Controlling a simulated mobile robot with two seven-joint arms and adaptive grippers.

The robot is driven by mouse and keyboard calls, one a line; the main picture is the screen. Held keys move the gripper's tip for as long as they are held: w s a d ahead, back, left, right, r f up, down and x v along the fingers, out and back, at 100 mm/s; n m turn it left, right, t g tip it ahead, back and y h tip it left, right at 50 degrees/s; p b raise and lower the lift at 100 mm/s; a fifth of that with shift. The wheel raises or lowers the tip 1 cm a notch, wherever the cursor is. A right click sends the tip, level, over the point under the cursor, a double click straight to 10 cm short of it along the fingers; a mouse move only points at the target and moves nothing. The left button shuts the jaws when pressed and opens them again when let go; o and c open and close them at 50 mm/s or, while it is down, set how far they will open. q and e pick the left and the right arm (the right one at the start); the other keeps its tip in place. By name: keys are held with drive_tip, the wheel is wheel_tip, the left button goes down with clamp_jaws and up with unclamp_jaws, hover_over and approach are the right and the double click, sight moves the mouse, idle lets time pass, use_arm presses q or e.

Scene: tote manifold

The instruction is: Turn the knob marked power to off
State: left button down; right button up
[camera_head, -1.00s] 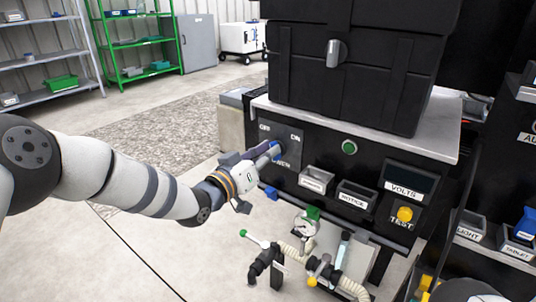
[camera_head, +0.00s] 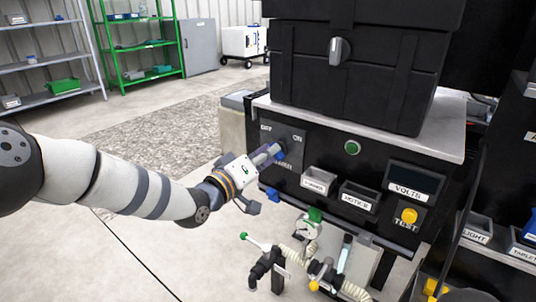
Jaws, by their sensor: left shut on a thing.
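The power panel (camera_head: 297,158) is a dark grey plate at the left end of the black console front, with OFF at its upper left and ON at its upper right. The lower label is partly covered by my gripper. My left gripper (camera_head: 274,153) reaches in from the left, its fingertips against the panel and shut on the power knob. The knob is mostly hidden behind the fingers, so its pointing direction cannot be read. My right gripper is not in view.
A green button (camera_head: 352,148), two labelled bins (camera_head: 318,181), a volts display (camera_head: 412,181) and a yellow test button (camera_head: 409,215) are on the console. A black case (camera_head: 350,80) stands on top. Pipes and a green-tipped lever (camera_head: 255,242) stand below.

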use_arm(q)
drive_tip(key=shift+f, duration=0.1)
drive_tip(key=c, duration=1.6)
unclamp_jaws()
drive_tip(key=v, duration=1.2)
